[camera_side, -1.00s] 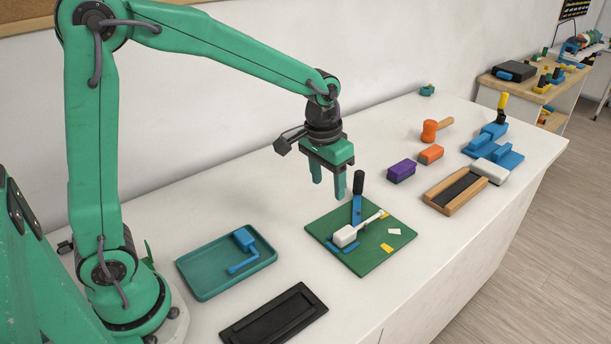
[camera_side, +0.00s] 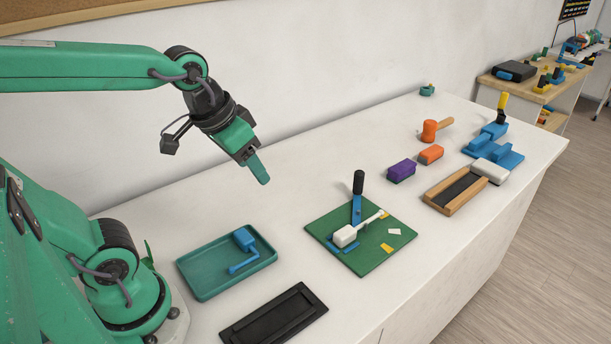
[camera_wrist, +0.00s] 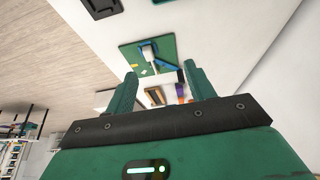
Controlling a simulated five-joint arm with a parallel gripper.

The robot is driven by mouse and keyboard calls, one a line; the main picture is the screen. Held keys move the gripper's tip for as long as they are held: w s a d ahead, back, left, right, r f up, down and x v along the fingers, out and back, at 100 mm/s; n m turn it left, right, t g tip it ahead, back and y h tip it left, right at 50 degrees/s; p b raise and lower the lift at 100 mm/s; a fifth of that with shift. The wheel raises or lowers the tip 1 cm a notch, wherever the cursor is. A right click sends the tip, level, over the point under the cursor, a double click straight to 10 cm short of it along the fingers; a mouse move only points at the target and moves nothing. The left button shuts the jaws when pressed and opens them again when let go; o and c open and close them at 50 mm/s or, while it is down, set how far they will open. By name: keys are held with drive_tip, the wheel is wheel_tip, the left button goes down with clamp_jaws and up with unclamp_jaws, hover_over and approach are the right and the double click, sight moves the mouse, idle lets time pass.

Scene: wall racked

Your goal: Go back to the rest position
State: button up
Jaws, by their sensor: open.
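My gripper (camera_side: 262,180) hangs in the air above the white table (camera_side: 300,215), near the wall, up and left of the green mat (camera_side: 372,262). It is tilted down to the right and touches nothing. In the wrist view my gripper (camera_wrist: 158,85) shows two green fingers spread apart with nothing between them. The table and the green mat (camera_wrist: 136,66) lie beyond the fingers there.
A teal tray (camera_side: 210,290) with a blue tool stands at the front left, next to a black tray (camera_side: 275,318). A white-headed tool (camera_side: 346,236) lies on the mat. Purple (camera_side: 402,171) and orange (camera_side: 431,154) blocks and an orange mallet (camera_side: 430,131) stand farther back.

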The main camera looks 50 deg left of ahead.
drive_tip(key=shift+t, duration=0.4)
drive_tip(key=shift+s+a+f, duration=0.1)
drive_tip(key=shift+s+a, duration=0.1)
drive_tip(key=shift+s, duration=0.8)
drive_tip(key=shift+s+a+f, duration=0.1)
drive_tip(key=shift+s+a, duration=0.05)
drive_tip(key=shift+s, duration=0.85)
